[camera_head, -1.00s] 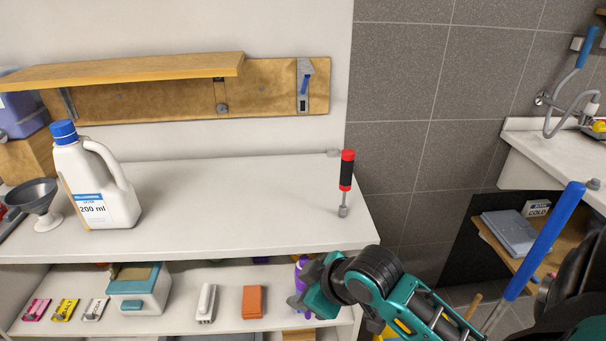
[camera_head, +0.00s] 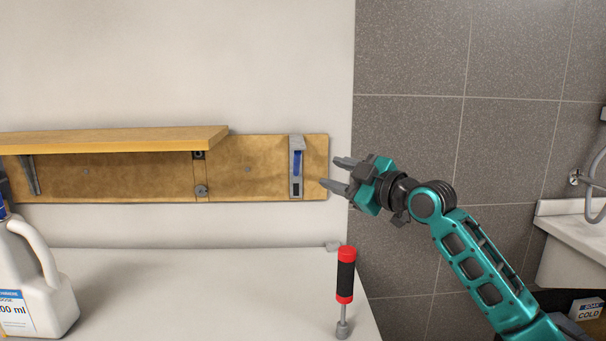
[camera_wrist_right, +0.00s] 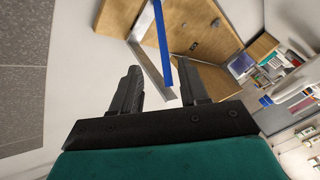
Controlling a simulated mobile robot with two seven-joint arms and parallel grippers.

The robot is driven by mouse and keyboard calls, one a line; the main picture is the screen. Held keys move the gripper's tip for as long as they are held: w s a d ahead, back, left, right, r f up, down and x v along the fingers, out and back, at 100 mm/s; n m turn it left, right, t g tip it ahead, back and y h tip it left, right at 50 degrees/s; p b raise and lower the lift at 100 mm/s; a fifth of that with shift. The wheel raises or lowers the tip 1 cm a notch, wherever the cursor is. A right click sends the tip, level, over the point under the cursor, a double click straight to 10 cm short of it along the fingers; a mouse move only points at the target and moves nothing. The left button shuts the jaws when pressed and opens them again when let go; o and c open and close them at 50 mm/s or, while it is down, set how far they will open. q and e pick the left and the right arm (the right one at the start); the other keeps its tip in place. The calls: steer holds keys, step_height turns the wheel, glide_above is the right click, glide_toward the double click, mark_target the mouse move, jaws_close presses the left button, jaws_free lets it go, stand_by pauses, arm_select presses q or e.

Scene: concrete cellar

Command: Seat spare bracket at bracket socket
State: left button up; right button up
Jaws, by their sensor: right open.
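The spare bracket looks to be the grey bracket with a blue strip (camera_head: 297,180) at the right end of the wooden wall board. In the right wrist view the grey bracket (camera_wrist_right: 152,66) shows just beyond and between the fingertips. My right gripper (camera_head: 338,174) is open and empty, just right of the board's end, its fingers pointing left toward the bracket and apart from it. The bracket socket may be the spot with a round grey fitting (camera_head: 201,190) and a dark fitting above it, under the shelf's right end; I cannot tell for sure. My left gripper is out of view.
A wooden shelf (camera_head: 120,141) runs along the board, with another bracket (camera_head: 31,175) under its left part. Below, a red-and-black-handled screwdriver (camera_head: 346,275) stands on the white worktop (camera_head: 200,290). A white jug (camera_head: 40,285) stands at left. Grey tiled wall lies right.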

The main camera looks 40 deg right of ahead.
mark_target(297, 166)
steer(key=w, duration=0.4)
steer(key=w+a+p, duration=0.1)
steer(key=w, duration=0.3)
steer(key=w+f+p, duration=0.1)
steer(key=w, duration=0.3)
steer(key=shift+a, duration=0.15)
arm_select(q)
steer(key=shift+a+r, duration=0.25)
arm_select(e)
steer(key=shift+w+a, duration=0.1)
steer(key=shift+w, duration=0.4)
steer(key=shift+c, duration=0.3)
jaws_close()
steer(key=shift+r, duration=0.1)
